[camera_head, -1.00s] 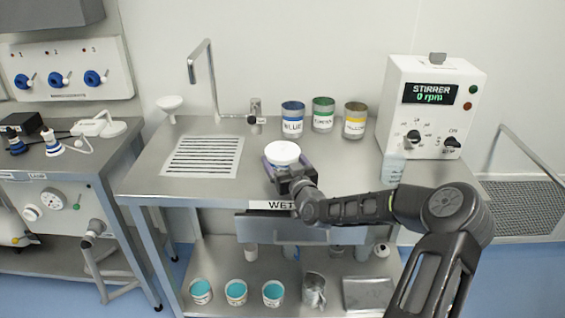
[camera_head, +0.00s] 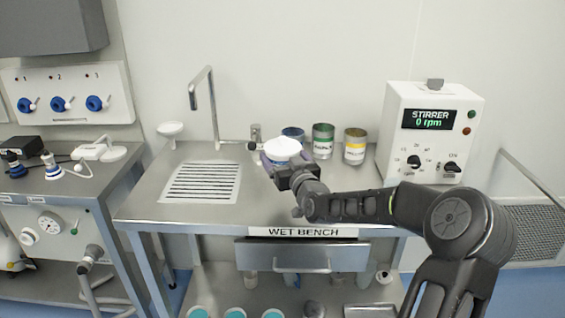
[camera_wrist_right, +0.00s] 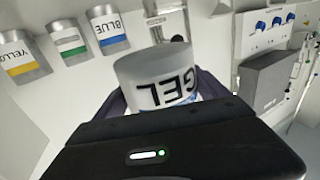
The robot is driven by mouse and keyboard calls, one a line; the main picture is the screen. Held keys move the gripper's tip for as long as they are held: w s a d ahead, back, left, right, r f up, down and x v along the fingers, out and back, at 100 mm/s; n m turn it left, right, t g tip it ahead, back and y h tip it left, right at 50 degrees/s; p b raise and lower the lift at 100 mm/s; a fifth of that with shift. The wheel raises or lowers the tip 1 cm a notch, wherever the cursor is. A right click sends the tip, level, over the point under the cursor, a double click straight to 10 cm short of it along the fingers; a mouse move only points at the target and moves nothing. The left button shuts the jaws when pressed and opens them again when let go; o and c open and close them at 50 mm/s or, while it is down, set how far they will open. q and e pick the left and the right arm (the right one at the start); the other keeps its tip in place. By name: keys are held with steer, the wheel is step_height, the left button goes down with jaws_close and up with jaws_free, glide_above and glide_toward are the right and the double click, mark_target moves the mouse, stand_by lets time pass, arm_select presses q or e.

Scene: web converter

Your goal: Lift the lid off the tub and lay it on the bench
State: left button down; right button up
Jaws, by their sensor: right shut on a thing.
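The tub (camera_wrist_right: 150,75) is a small grey-white pot marked GEL, upside down in the right wrist view. Its round white lid (camera_head: 283,149) is on top in the head view. My right gripper (camera_wrist_right: 165,102) is shut on the tub, with purple fingers at its two sides close under the lid; the gripper (camera_head: 283,163) also shows in the head view. The tub looks held above the bench (camera_head: 215,212), in front of the blue can. My gripper body hides part of the tub's side. My left gripper is not in view.
Blue (camera_head: 293,134), green (camera_head: 323,141) and yellow (camera_head: 355,146) cans stand behind the tub. The stirrer box (camera_head: 433,132) is at the right, the tap (camera_head: 211,105) and drain grate (camera_head: 203,182) at the left. The bench's front left and its middle are mostly clear.

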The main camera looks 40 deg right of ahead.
steer(key=shift+r, duration=0.1)
stand_by(0.3)
steer(key=o, duration=1.2)
steer(key=c, duration=1.4)
